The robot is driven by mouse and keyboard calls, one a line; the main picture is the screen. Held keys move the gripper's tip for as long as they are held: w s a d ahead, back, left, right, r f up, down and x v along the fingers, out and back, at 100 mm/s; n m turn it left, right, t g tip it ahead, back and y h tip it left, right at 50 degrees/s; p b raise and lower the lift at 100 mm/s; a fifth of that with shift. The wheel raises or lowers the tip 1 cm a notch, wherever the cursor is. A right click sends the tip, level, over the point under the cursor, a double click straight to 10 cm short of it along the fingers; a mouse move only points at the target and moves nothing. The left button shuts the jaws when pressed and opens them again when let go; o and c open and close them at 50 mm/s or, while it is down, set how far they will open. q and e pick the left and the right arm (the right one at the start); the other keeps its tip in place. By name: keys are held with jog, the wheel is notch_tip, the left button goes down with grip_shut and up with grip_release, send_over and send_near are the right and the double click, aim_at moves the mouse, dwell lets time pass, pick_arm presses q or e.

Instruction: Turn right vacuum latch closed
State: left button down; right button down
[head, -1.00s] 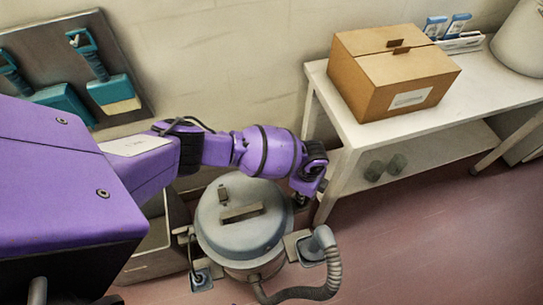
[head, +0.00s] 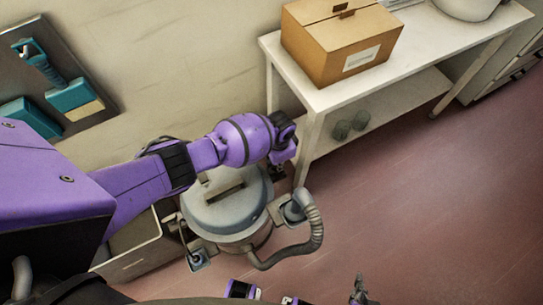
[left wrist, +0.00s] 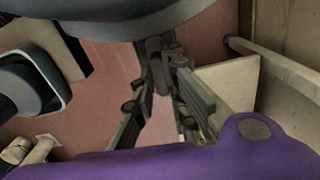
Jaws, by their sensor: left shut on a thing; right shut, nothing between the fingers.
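The grey vacuum (head: 232,236) stands on the floor, its round lid (head: 218,212) on top with a dark handle across it. My left gripper (head: 276,174) reaches down at the right side of the lid, beside the wall table. In the left wrist view my left gripper (left wrist: 160,68) is shut on the small dark right vacuum latch (left wrist: 155,48) at the lid's edge. The latch is hidden behind the gripper in the head view, and its exact angle is hard to tell. My right gripper (head: 360,288) is shut and empty at the bottom edge, apart from the vacuum.
A ribbed hose (head: 316,228) curves out at the vacuum's right. A white table (head: 420,75) with a cardboard box (head: 335,50) stands behind, its leg close to my left gripper. A grey bin (head: 140,258) is at the left. The floor at right is clear.

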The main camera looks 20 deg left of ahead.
pick_arm(q)
jog(key=shift+r+n, duration=0.1)
jog(key=shift+n, duration=0.3)
jog(key=c, duration=1.8)
grip_release()
jog(key=shift+o, duration=0.2)
notch_tip(320, 180, up, 12)
